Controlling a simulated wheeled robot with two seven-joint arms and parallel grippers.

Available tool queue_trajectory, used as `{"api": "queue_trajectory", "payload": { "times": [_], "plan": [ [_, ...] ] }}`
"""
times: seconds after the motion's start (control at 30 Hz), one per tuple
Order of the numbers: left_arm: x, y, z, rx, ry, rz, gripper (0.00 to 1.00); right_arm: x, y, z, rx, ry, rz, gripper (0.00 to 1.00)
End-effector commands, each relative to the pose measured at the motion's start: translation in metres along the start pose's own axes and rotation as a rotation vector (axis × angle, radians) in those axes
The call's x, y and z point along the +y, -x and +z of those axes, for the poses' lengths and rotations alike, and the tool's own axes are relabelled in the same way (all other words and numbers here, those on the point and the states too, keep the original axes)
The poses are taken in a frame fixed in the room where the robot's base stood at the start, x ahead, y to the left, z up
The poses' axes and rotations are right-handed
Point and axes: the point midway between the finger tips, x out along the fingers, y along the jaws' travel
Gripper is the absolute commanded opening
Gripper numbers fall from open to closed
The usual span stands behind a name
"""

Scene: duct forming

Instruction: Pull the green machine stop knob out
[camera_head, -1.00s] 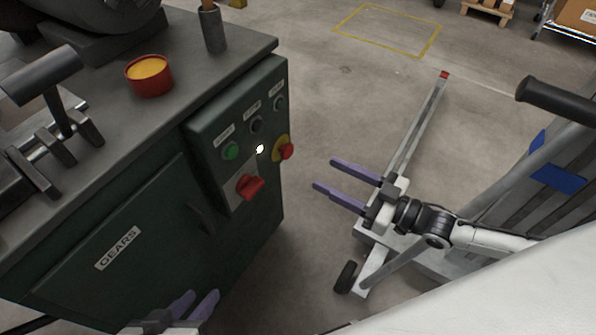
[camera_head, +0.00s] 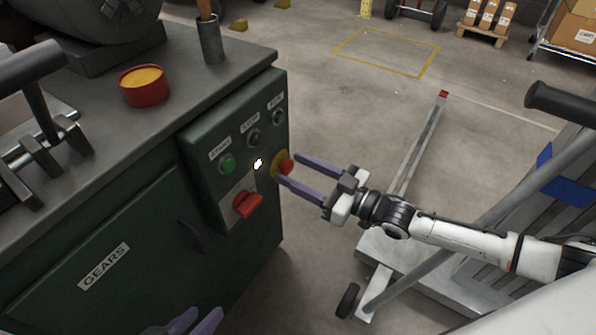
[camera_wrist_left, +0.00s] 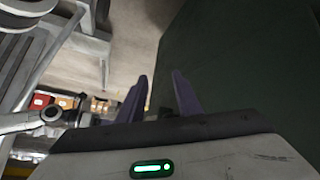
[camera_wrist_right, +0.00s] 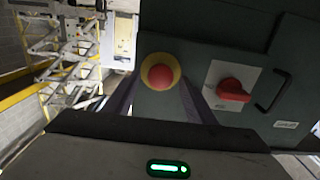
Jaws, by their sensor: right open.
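The green machine's control panel (camera_head: 238,150) carries a red stop knob (camera_head: 286,167) on a yellow round base, near the panel's right edge. In the right wrist view the stop knob (camera_wrist_right: 160,76) faces me between the two finger tips. My right gripper (camera_head: 287,169) is open, its purple fingers reaching from the right to either side of the knob. I cannot tell whether they touch it. My left gripper (camera_head: 197,320) is low in front of the machine, partly cut off by the frame. Its fingers (camera_wrist_left: 160,85) are apart and empty in the left wrist view.
The panel also has a green button (camera_head: 227,163), two dark buttons and a red rotary switch (camera_head: 247,204). A red tin (camera_head: 144,86) stands on the machine top. A grey wheeled frame (camera_head: 400,245) stands at the right. The floor behind is mostly clear.

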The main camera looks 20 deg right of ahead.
Motion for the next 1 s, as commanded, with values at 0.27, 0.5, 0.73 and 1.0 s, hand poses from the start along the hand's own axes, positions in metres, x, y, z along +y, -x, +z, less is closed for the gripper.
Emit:
{"api": "queue_trajectory", "payload": {
  "times": [0.27,0.5,0.73,1.0],
  "plan": [
    [0.000,0.000,0.000,0.000,0.000,0.000,0.31,0.000,0.000,0.000,0.000,0.000,0.000,0.22],
    [0.000,0.001,-0.001,0.000,-0.001,-0.001,0.31,0.000,0.001,-0.001,0.000,0.000,0.000,0.00],
    [-0.005,0.003,0.005,-0.039,-0.015,-0.026,0.31,-0.001,0.014,-0.001,0.000,-0.001,-0.001,0.00],
    [-0.007,-0.002,0.015,-0.060,-0.012,-0.028,0.31,-0.001,0.014,0.000,0.000,0.000,-0.002,0.41]
  ]
}}
